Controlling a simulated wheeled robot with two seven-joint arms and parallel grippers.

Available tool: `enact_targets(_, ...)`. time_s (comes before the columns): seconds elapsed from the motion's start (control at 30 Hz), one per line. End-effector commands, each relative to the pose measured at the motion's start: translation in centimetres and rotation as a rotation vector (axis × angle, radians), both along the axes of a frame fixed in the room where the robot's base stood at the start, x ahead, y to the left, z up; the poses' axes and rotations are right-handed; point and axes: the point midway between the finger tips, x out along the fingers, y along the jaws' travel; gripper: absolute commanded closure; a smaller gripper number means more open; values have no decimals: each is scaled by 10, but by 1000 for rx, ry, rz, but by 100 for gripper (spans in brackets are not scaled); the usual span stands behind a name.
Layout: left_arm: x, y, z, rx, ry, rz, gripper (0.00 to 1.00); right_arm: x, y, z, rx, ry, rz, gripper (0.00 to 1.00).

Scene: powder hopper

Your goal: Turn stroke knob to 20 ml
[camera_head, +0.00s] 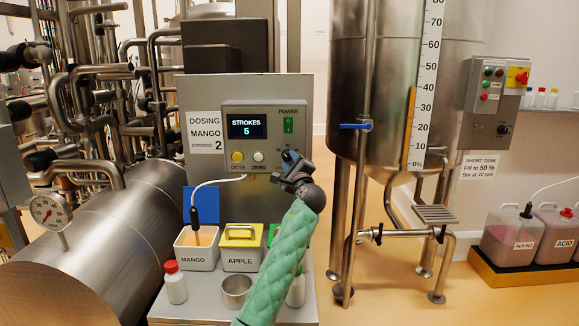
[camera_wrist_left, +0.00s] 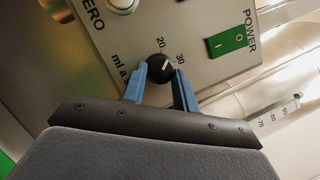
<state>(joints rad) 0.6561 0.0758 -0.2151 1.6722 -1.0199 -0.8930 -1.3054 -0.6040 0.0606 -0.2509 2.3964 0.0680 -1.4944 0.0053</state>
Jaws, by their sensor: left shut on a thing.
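The stroke knob (camera_wrist_left: 157,71) is a round black knob with a white pointer line, on the grey dosing panel (camera_head: 236,117). In the left wrist view the line points up and right, between the printed 20 and 30. My left gripper (camera_wrist_left: 160,77) is shut on the knob, with one blue finger on each side. In the head view my left gripper (camera_head: 291,160) is at the panel's lower right and covers the knob. The display (camera_head: 247,127) reads STROKES 5. My right gripper is not in view.
The green power switch (camera_head: 289,125) is above the knob; yellow DOSE (camera_head: 237,157) and white ZERO (camera_head: 258,157) buttons are left of it. Below stand the MANGO bin (camera_head: 197,258), the APPLE bin (camera_head: 240,261), a metal cup (camera_head: 236,290) and a red-capped bottle (camera_head: 175,285). A steel tank (camera_head: 385,95) stands right.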

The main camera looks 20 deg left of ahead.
Motion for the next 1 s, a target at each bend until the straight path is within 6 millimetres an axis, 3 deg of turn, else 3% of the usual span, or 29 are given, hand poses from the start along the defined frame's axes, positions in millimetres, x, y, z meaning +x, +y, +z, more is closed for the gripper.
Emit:
enact_targets(0.4,0,-2,2,-272,-76,1,94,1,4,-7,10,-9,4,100)
enact_targets(1.0,1,-1,2,-354,-100,2,94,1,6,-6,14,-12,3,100)
